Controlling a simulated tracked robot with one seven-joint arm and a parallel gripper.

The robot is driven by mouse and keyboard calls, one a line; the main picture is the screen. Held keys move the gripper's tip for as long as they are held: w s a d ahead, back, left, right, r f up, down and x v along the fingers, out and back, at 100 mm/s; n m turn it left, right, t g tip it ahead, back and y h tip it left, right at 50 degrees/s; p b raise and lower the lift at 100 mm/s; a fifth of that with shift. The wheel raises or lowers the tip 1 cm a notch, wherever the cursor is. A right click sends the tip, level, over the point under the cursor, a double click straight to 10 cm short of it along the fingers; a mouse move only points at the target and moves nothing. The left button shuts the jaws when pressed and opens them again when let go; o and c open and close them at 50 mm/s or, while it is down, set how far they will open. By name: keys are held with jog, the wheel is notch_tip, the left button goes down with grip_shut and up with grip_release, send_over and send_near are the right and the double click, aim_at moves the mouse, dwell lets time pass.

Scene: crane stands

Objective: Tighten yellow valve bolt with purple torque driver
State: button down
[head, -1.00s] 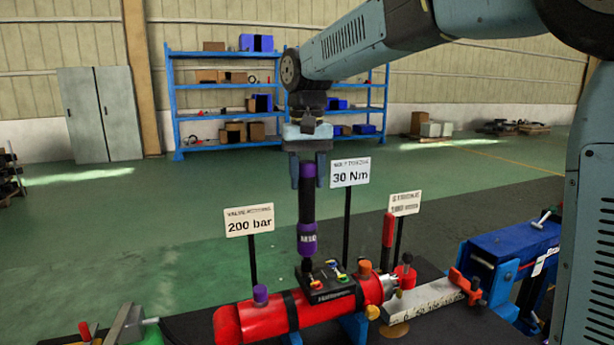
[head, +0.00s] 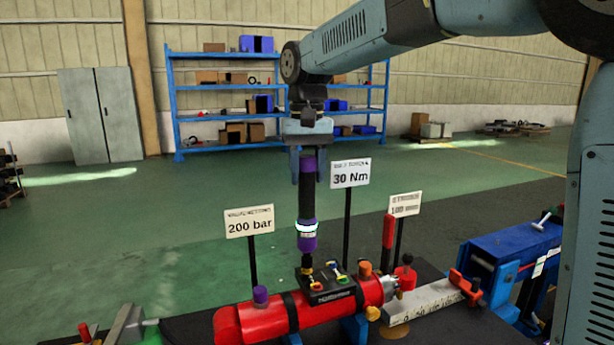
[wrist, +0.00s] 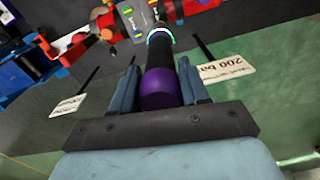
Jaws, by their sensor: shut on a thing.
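My gripper (head: 308,178) is shut on the purple torque driver (head: 307,243), a black shaft with purple ends and a bright white-cyan ring lit around its lower part. The driver hangs upright, with its black tip at the left part of the black valve block (head: 333,294) on the red cylinder. Small yellow, red, green and blue parts sit on the block. Yellow shows right by the tip, but I cannot tell whether the tip is seated on the yellow bolt. The wrist view shows the driver's purple end (wrist: 160,88) between both fingers.
The red cylinder (head: 262,321) lies on a dark bench. Signs reading 200 bar (head: 249,221) and 30 Nm (head: 350,173) stand on posts close to either side of the driver. A third sign (head: 405,204), a grey ruler-like bar (head: 420,299) and a blue vise (head: 510,262) are to the right.

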aim_at(307, 157)
jog(key=shift+r, duration=1.9)
